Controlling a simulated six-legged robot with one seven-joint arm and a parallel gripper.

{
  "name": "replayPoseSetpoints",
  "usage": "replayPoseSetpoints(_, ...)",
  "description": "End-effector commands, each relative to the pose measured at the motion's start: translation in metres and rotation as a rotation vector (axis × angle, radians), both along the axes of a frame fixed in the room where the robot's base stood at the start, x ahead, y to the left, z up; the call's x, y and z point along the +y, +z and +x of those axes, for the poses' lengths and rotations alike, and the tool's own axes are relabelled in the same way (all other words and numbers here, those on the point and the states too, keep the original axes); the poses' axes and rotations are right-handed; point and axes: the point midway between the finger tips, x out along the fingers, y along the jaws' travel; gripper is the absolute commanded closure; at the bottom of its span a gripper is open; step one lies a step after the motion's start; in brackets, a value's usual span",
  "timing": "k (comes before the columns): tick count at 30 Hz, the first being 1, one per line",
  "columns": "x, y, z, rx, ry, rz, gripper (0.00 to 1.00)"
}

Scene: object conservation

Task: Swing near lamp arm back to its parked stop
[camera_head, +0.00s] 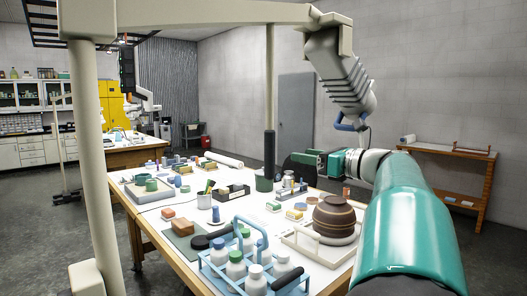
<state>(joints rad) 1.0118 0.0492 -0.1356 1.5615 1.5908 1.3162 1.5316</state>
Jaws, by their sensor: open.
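The near lamp arm (205,16) is a thick beige beam across the top, running from a beige post (91,150) at the left. At its right end hangs a pale ribbed head (345,75) with a blue loop handle (351,123) at its lower end. My teal arm comes in from the lower right. My gripper (316,160) points left over the far right part of the table, below and left of the handle in the picture. It is open; its fingers are small and partly hidden, and it appears apart from the handle. I cannot identify the parked stop.
The white worktable (160,219) is crowded. A blue bottle carrier (218,281) and a brown striped pot (334,217) on a tray stand near. A thin post (270,90) with a dark sleeve rises behind. A wooden bench (440,157) stands right; open floor lies between.

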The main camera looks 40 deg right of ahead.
Motion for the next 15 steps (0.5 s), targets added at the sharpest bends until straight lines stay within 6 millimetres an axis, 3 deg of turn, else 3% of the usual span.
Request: replayPoseSetpoints(15,0.017,-0.001,0.098,0.002,0.004,-0.001,0.52)
